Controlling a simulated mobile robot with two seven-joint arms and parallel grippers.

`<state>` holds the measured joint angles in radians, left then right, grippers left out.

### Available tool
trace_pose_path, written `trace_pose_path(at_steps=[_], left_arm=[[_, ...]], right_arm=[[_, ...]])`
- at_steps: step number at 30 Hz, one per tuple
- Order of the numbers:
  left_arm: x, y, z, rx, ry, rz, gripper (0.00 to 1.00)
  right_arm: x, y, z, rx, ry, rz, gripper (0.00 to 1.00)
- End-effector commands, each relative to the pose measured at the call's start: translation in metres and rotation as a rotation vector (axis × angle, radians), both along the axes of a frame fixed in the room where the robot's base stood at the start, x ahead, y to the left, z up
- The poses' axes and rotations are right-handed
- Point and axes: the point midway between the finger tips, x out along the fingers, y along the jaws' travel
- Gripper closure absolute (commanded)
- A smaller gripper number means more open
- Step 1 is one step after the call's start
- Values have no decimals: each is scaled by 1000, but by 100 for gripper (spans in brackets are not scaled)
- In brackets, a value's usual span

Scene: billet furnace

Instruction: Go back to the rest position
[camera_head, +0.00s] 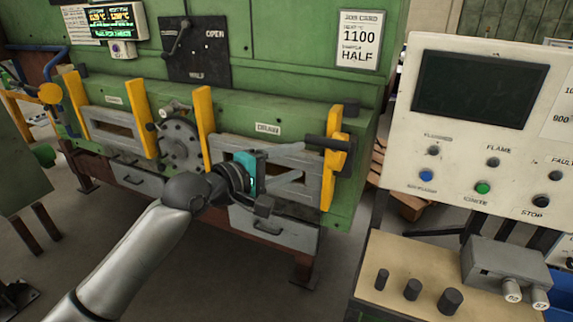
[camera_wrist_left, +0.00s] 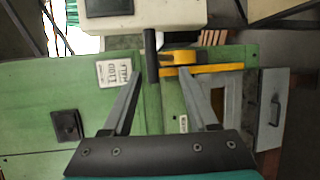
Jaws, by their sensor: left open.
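My left gripper (camera_head: 302,160) reaches in from the left in the head view, in front of the green furnace (camera_head: 240,110). Its two grey fingers are spread with nothing between them. They point at a black handle (camera_head: 324,143) on a yellow bracket (camera_head: 341,155) at the furnace's right end. In the left wrist view the open fingers (camera_wrist_left: 160,76) stand apart, and the black handle (camera_wrist_left: 152,55) shows beyond and between the tips. I cannot tell whether either finger touches it. My right gripper is in neither view.
A control panel (camera_head: 480,120) with buttons stands at right, above a bench (camera_head: 400,262) with several dark cylinders. The furnace carries a lever plate (camera_head: 205,66), a job card (camera_head: 359,40) reading 1100 and HALF, and yellow uprights (camera_head: 204,120). Floor (camera_head: 260,290) shows below my arm.

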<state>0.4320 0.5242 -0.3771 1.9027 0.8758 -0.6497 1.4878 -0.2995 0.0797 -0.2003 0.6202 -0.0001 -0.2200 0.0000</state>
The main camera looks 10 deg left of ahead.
Motion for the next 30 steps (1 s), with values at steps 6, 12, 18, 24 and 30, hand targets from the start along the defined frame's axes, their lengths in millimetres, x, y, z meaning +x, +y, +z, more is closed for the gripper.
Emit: trace_pose_path(at_steps=[6,12,18,24,30], left_arm=[[-10,7,2,1,0,0,40],[-10,8,2,1,0,0,40],[-8,10,-9,12,4,9,40],[9,38,-109,156,29,94,40],[2,77,-260,421,90,156,40]], right_arm=[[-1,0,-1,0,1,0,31],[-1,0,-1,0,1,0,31],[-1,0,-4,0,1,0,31],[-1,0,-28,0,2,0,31],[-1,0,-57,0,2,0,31]])
